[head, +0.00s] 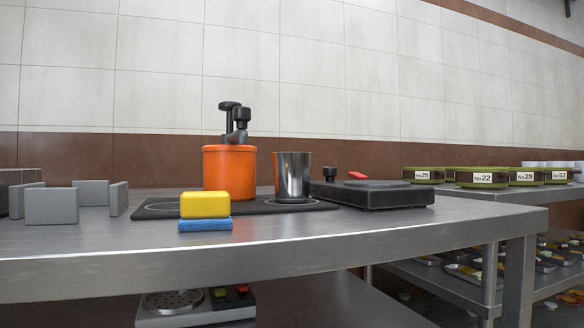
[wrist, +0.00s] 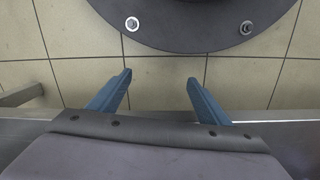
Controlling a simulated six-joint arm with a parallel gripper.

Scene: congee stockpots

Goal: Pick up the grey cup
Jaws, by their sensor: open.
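The grey cup (head: 293,178) is a shiny metal tumbler with a dark lower part. It stands upright on a dark flat plate on the steel table in the head view, just right of an orange cylinder. My gripper (wrist: 159,76) shows in the wrist view with its two blue fingers apart and nothing between them. The wrist view shows floor tiles beyond the fingers and no cup. My gripper does not show clearly in the head view, so its distance from the cup cannot be told.
The orange cylinder (head: 229,170) stands left of the cup, a black fixture above it. A yellow block (head: 205,204) on a blue sponge (head: 205,224) lies in front. A black device (head: 372,194) is close on the right. Grey blocks (head: 51,206) stand left. The table's front right is clear.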

